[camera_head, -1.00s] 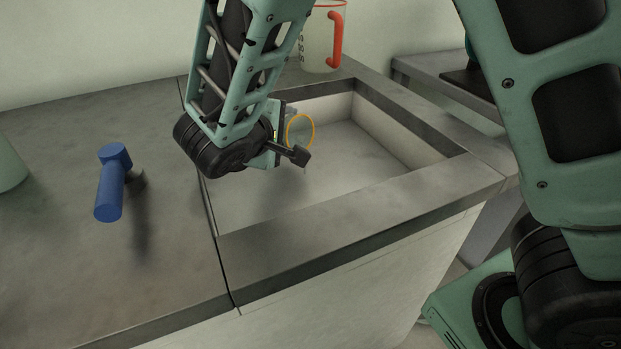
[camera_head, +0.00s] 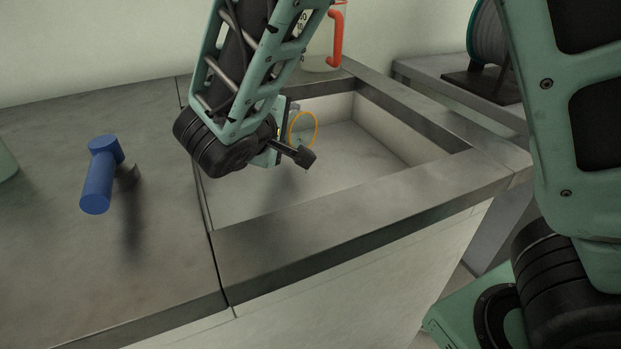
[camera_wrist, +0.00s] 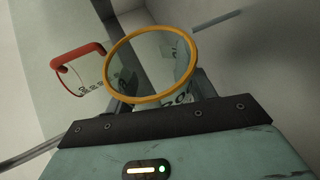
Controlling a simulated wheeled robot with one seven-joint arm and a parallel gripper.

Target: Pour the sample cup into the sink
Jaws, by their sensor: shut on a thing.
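The sample cup is clear with a yellow-orange rim (camera_wrist: 152,66); in the head view the cup (camera_head: 303,130) shows partly behind my gripper (camera_head: 297,148). My gripper is shut on the cup and holds it over the sink. In the wrist view the cup's mouth faces the camera, and my gripper (camera_wrist: 160,108) is mostly hidden behind the rim and its own housing. The cup looks tilted; its contents cannot be made out. The sink (camera_head: 385,188) is a rectangular basin sunk in the grey counter.
A clear jug with a red handle (camera_head: 337,40) stands behind the sink; it also shows in the wrist view (camera_wrist: 80,70). A reel on a dark base (camera_head: 484,84) sits on the right-hand bench.

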